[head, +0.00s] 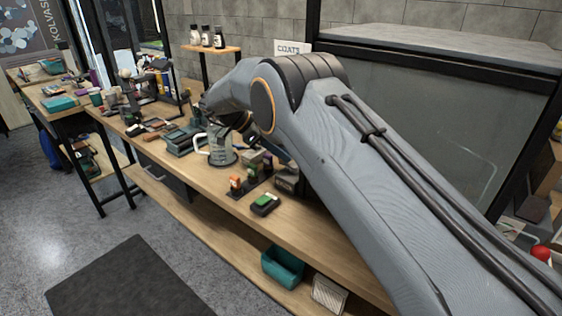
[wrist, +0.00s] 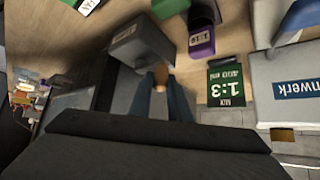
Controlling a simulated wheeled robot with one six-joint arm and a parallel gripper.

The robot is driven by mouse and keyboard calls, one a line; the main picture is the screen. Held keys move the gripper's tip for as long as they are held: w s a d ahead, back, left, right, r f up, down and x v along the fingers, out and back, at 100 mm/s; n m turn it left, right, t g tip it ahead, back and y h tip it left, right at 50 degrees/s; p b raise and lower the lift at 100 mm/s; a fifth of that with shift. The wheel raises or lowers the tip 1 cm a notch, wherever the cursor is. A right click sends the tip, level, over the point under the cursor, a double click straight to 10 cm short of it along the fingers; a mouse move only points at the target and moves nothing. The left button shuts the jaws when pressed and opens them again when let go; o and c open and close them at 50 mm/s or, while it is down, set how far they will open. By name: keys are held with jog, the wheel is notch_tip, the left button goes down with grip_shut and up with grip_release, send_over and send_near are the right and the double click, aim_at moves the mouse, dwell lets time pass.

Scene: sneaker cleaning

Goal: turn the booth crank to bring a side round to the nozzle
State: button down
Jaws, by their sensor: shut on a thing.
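In the wrist view my gripper (wrist: 161,80) has its two dark blue fingers closed around a small orange-brown knob (wrist: 159,77). The knob looks like the handle of the booth crank; the rest of the crank is hidden behind the fingers and the dark wrist body. A grey block (wrist: 142,43) lies just beyond the fingertips. In the head view my arm reaches over the bench, and the gripper and crank cannot be made out behind it. No sneaker side or nozzle can be made out clearly.
The wooden bench (head: 218,200) holds a clear jug (head: 221,146), small bottles (head: 236,184) and a green-topped block (head: 265,204). In the wrist view a purple container (wrist: 201,41) and a green 1:3 card (wrist: 226,84) are close by. A glass-fronted cabinet (head: 455,130) stands at right.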

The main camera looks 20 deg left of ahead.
jog(key=shift+w+d+m+b, duration=0.15)
jog(key=shift+m+b, duration=0.15)
jog(key=shift+b, duration=0.2)
jog(key=c, duration=1.9)
grip_release()
jog(key=shift+c, duration=0.2)
jog(key=b+v, duration=0.2)
jog(key=v, duration=0.6)
jog(key=shift+w+b, duration=0.2)
jog(key=shift+b, duration=0.15)
